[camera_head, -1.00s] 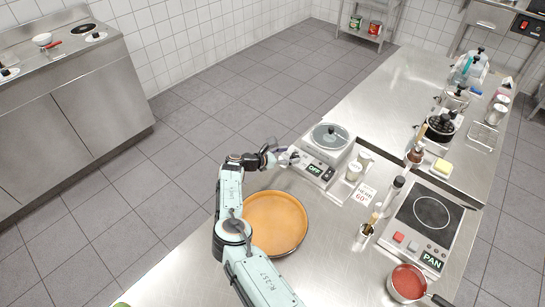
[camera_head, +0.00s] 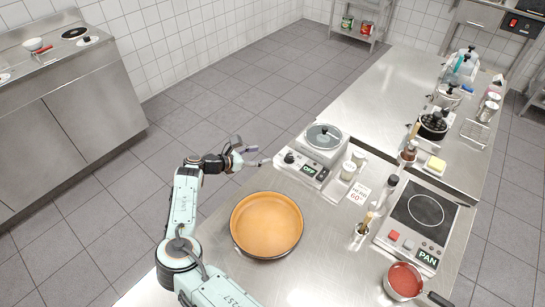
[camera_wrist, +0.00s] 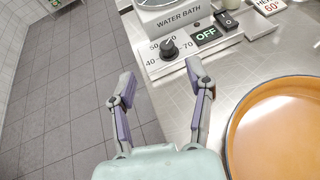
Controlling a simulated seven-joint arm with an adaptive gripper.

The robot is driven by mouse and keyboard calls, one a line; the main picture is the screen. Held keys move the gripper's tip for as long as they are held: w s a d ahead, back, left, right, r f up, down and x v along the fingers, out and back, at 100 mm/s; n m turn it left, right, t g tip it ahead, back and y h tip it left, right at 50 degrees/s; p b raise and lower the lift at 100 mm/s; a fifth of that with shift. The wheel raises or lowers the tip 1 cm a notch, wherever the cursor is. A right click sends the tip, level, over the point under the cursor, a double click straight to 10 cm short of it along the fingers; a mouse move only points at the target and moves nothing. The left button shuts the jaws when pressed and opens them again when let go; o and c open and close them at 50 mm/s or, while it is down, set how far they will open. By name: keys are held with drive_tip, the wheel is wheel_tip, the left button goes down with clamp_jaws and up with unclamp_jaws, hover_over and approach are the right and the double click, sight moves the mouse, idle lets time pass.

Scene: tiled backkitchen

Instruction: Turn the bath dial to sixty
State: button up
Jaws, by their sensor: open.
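The water bath (camera_head: 323,146) stands on the steel counter, with a grey round lid on top. Its black dial (camera_wrist: 168,47) is on the front panel, with 40, 50 and 70 readable around it in the wrist view; the dial also shows in the head view (camera_head: 290,157). The mark at the top of the scale is partly hidden, and I cannot read the exact setting. The display beside it (camera_wrist: 206,35) reads OFF. My gripper (camera_wrist: 160,75) is open and empty, its fingertips short of the dial, which lies ahead between them.
An orange round pan or tray (camera_head: 267,226) lies on the counter close to my arm. A card reading 60° (camera_head: 357,194) and small jars (camera_head: 349,171) stand right of the bath. A hob (camera_head: 424,213) is further right. Open floor lies left of the counter.

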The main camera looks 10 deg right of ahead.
wheel_tip(320, 180, up, 5)
drive_tip(key=d, duration=0.1)
drive_tip(key=m+g+y, duration=0.5)
drive_tip(key=m+y, duration=0.1)
drive_tip(key=m, duration=0.7)
approach(289, 155)
drive_tip(key=s+d+f, duration=0.1)
drive_tip(key=s+d, duration=0.1)
drive_tip(key=s+d+f, duration=0.2)
drive_tip(key=shift+d+f, duration=0.25)
drive_tip(key=shift+f, duration=0.1)
wheel_tip(289, 155, up, 7)
drive_tip(key=w+m+t+y, duration=0.25)
drive_tip(key=m+y, duration=0.35)
drive_tip(key=m, duration=0.4)
drive_tip(key=x, duration=0.3)
drive_tip(key=s+x, duration=0.1)
drive_tip(key=x, duration=0.6)
drive_tip(key=shift+s+d+f, duration=0.25)
drive_tip(key=shift+d+f, duration=0.15)
drive_tip(key=shift+f, duration=0.05)
drive_tip(key=shift+w+f, duration=0.3)
drive_tip(key=shift+f, duration=0.3)
